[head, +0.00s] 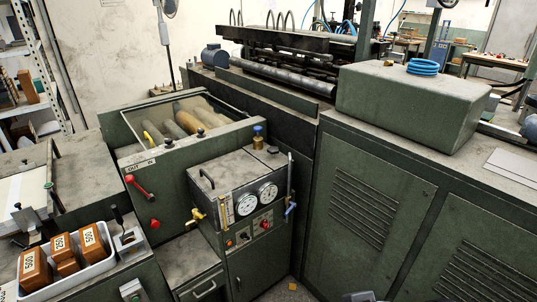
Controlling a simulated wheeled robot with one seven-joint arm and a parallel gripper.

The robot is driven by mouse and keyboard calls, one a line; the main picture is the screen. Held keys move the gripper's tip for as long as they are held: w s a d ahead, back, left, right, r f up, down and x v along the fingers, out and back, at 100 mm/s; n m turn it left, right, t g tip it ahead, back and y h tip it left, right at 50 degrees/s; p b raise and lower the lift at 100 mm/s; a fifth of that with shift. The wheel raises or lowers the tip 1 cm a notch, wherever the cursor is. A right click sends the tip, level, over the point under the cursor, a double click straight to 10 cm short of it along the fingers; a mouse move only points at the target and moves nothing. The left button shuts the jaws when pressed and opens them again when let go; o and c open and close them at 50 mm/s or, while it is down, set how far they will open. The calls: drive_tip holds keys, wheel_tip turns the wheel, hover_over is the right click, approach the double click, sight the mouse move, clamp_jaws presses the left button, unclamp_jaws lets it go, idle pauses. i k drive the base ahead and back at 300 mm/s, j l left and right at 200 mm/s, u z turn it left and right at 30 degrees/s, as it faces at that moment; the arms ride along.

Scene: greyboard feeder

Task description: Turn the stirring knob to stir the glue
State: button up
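A green glue unit (262,255) with two round white gauges (257,199) stands near the middle. The labels are too small to read, so I cannot tell which knob is the stirring knob. The glue itself is not visible. My gripper is not clearly in view.
A brass tap (197,215) and a blue-handled valve (290,208) stick out at the unit's sides. A red lever (135,185) is on the green housing to the left. A white tray (98,268) holds wooden blocks. A large vented cabinet (345,215) closes the right side.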

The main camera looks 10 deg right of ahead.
sight(273, 150)
drive_tip(key=i+j, duration=0.2)
drive_tip(key=i, duration=0.3)
drive_tip(key=i+j+z, duration=0.1)
drive_tip(key=i, duration=0.4)
drive_tip(key=i+j, duration=0.35)
drive_tip(key=i, duration=0.15)
